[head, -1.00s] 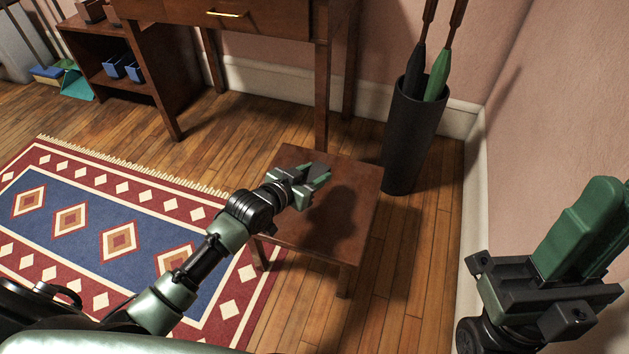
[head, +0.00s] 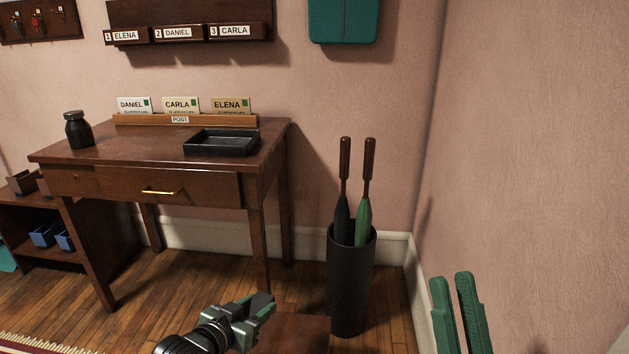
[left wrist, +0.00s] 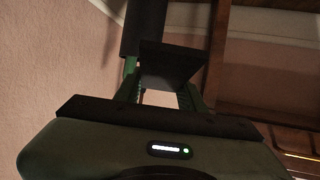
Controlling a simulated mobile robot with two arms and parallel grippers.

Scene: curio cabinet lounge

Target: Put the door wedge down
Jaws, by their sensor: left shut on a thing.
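My left gripper (head: 262,308) is at the bottom of the head view, over a low brown stool (head: 308,328) that shows only in part. It is shut on the door wedge, a dark, flat-faced piece that shows between the green fingers in the left wrist view (left wrist: 172,60). In the head view the wedge is small and hard to separate from the fingers. Any gap between the wedge and the stool cannot be judged. My right gripper (head: 459,310) is at the lower right, its two green fingers apart with nothing visible between them.
A black umbrella stand (head: 350,285) with two furled umbrellas stands just beyond the stool, near the wall corner. A brown desk (head: 110,155) behind carries a black tray (head: 221,143), a dark jar (head: 77,130) and a card rack (head: 185,120). A low shelf (head: 40,260) stands at left.

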